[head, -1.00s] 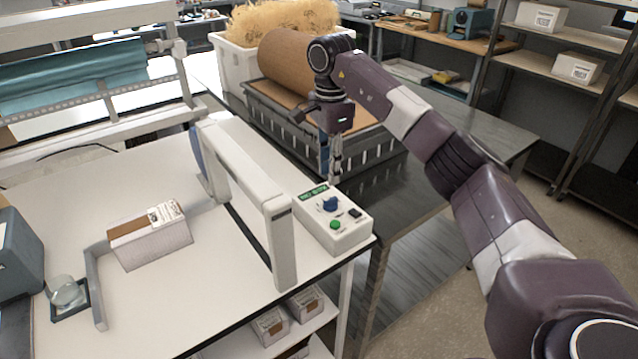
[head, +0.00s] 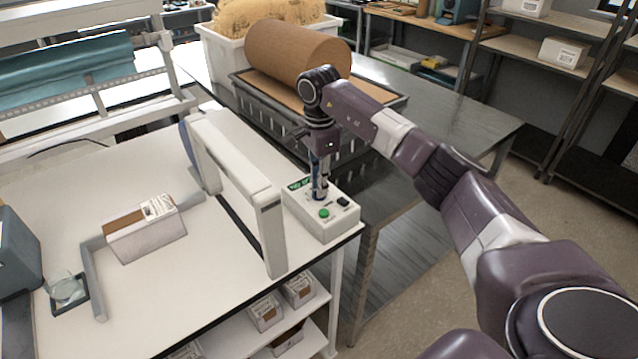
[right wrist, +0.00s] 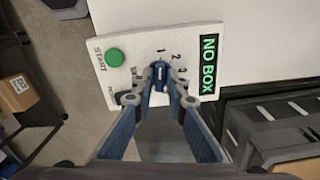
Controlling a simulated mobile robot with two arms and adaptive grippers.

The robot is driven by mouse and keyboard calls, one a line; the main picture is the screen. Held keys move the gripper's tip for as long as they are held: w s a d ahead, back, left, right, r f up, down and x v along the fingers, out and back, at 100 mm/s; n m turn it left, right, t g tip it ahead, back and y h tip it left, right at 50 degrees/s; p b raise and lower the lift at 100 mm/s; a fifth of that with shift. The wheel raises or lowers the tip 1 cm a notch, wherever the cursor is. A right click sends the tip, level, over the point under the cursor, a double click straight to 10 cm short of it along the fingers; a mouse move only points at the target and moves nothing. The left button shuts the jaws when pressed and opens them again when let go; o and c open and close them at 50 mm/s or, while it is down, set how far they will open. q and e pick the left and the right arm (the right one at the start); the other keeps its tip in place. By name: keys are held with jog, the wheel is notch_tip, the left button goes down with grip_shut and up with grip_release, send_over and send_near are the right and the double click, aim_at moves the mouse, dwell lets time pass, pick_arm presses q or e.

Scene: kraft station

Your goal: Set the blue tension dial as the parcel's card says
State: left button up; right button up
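The parcel (head: 146,241) lies on the white table at left, with a small white card (head: 158,207) on top, its print too small to read. The control box (head: 336,226) stands at the table's right corner. In the right wrist view its blue dial (right wrist: 160,76) has marks 1, 2 and 3 around it; its narrow grip lies roughly in line with the 1. My right gripper (head: 319,196) points down over the dial. Its fingertips (right wrist: 161,72) straddle the dial, one on each side; whether they press on it cannot be told. My left gripper is out of view.
The control box has a green START button (right wrist: 114,57), a black button (head: 343,202) and a lit NO BOX sign (right wrist: 209,60). A white arch (head: 236,160) stands close left of it. Behind are a grey crate (head: 365,140) and brown paper roll (head: 297,60).

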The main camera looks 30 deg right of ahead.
grip_shut()
jog(key=shift+m, duration=0.3)
jog(key=m, duration=0.5)
jog(key=shift+r+m+b, duration=0.1)
jog(key=shift+m+b, duration=0.2)
jog(key=m, duration=1.1)
jog(key=shift+w+r+m, duration=0.1)
jog(key=shift+m, duration=0.3)
jog(key=m, duration=0.5)
jog(key=shift+m, duration=0.3)
